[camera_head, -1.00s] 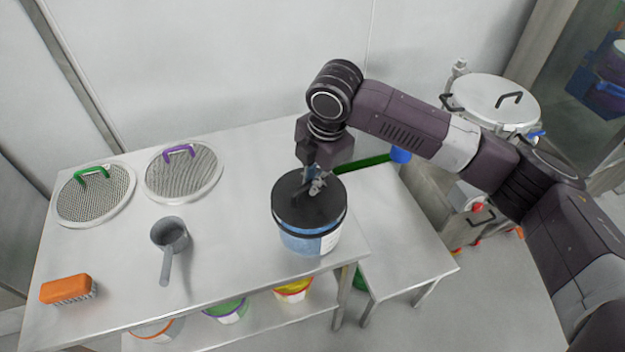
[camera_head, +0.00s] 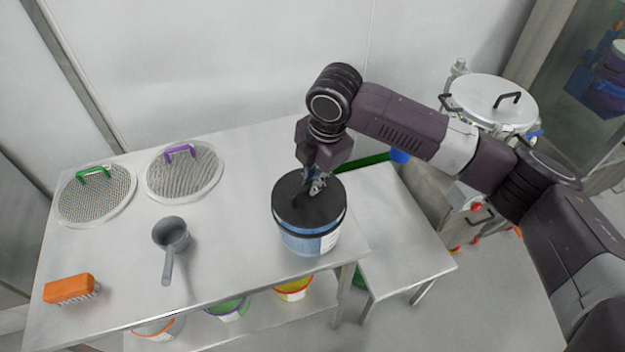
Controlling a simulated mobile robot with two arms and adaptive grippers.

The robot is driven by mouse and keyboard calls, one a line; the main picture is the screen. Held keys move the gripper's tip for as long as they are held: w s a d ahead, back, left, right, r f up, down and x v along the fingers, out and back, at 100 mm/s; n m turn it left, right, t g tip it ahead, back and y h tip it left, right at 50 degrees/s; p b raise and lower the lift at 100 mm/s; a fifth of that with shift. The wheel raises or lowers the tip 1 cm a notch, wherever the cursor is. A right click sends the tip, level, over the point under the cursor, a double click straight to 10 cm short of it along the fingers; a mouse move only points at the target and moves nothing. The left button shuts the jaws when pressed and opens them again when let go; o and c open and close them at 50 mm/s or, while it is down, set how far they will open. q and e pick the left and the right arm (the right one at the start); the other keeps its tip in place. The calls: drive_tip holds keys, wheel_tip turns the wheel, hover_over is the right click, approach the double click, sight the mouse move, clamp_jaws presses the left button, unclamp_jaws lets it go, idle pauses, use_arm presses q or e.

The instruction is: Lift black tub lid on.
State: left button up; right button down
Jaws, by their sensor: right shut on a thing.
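The black lid (camera_head: 308,212) sits over the top of the blue tub (camera_head: 302,241), which has a white label and stands near the right end of the steel table. The lid looks level and covers the tub's mouth; whether it is fully seated I cannot tell. My right gripper (camera_head: 308,188) comes down from above and behind, with its fingers at the far part of the lid's top. It is shut on the lid, though the exact grip is small and partly hidden by the wrist. My left gripper is not in view.
Two round sieves with a green handle (camera_head: 93,173) and a purple handle (camera_head: 180,152), a grey scoop (camera_head: 171,240) and an orange brush (camera_head: 70,289) lie on the steel table (camera_head: 235,255). A lower side table (camera_head: 395,235) stands right. A steel vessel (camera_head: 490,100) stands behind it.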

sight(319, 198)
drive_tip(key=shift+f, duration=0.95)
idle(0.4)
drive_tip(key=c, duration=2)
unclamp_jaws()
drive_tip(key=shift+o, duration=0.2)
drive_tip(key=shift+r, duration=0.2)
wheel_tip(319, 198, up, 11)
drive_tip(key=s+d, duration=0.1)
drive_tip(key=shift+s+d+r, duration=0.2)
drive_tip(key=shift+s+d, duration=0.1)
drive_tip(key=shift+s, duration=0.1)
